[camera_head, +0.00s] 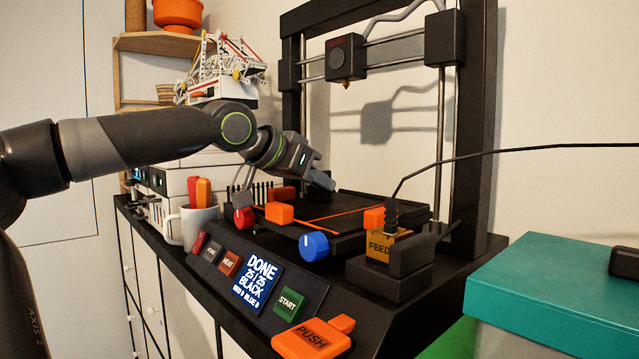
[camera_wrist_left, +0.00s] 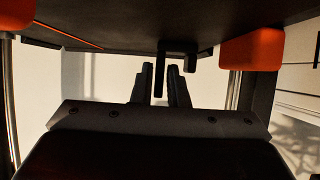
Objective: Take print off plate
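The printer's black plate (camera_head: 370,205) carries orange blocks and thin orange lines. In the left wrist view the dark plate (camera_wrist_left: 150,22) fills the top, so the view is upside down. A small black hooked piece, probably the print (camera_wrist_left: 177,48), projects from the plate. My left gripper (camera_head: 321,181) reaches over the plate from the left, pointing down and right. In the left wrist view its fingers (camera_wrist_left: 160,88) stand on either side of the print's bar, with light gaps showing. In the head view the print cannot be told apart from the dark fingers. My right gripper is not in view.
The print head (camera_head: 344,60) hangs above the plate between black uprights. In front are a blue knob (camera_head: 314,247), the display reading DONE (camera_head: 258,281) and an orange PUSH button (camera_head: 312,336). A white mug (camera_head: 196,225) stands left. A teal-lidded box (camera_head: 560,275) is at right.

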